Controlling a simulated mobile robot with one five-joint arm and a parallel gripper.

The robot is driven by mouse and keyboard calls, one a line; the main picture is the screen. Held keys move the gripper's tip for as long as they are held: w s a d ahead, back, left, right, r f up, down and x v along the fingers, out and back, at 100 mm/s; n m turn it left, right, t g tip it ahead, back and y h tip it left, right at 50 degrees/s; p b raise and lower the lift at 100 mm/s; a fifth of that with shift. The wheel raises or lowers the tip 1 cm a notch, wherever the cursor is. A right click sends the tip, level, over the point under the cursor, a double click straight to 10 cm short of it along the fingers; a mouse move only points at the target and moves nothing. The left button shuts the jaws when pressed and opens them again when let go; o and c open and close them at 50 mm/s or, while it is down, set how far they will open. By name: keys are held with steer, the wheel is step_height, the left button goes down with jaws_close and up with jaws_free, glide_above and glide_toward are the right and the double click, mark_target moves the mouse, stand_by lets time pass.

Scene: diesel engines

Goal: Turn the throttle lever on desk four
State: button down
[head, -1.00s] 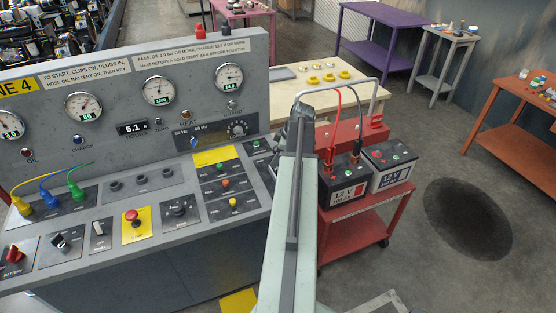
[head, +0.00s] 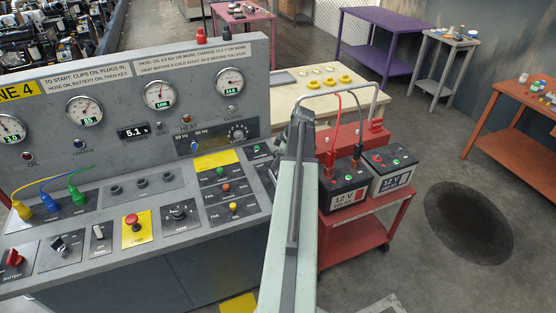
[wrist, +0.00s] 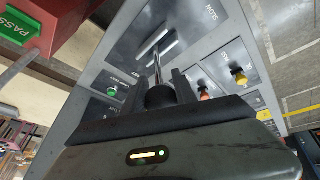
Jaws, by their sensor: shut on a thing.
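The throttle lever (wrist: 157,66) shows in the wrist view as a thin metal stem with a dark knob, rising from a dark plate (wrist: 196,24) with a pale slot and the word SLOW. My gripper (wrist: 163,88) is shut on the lever's knob, with a dark finger on each side. In the head view my arm covers the lever and the gripper. The grey desk (head: 135,262) carries a yellow label ending in "NE 4" (head: 17,91) at the panel's left.
In the head view, a red cart (head: 375,233) with two 12 V batteries stands right of my arm. Red, blue and yellow controls spread over the desk. The wrist view shows a green lamp (wrist: 112,91) and a yellow knob (wrist: 239,77) near the lever.

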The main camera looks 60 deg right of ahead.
steer(key=shift+w+d, duration=0.15)
stand_by(0.7)
steer(key=c, duration=1)
jaws_free()
steer(key=shift+c, duration=0.2)
steer(key=shift+r, duration=0.15)
steer(key=p+v, duration=0.7)
steer(key=shift+r, duration=0.3)
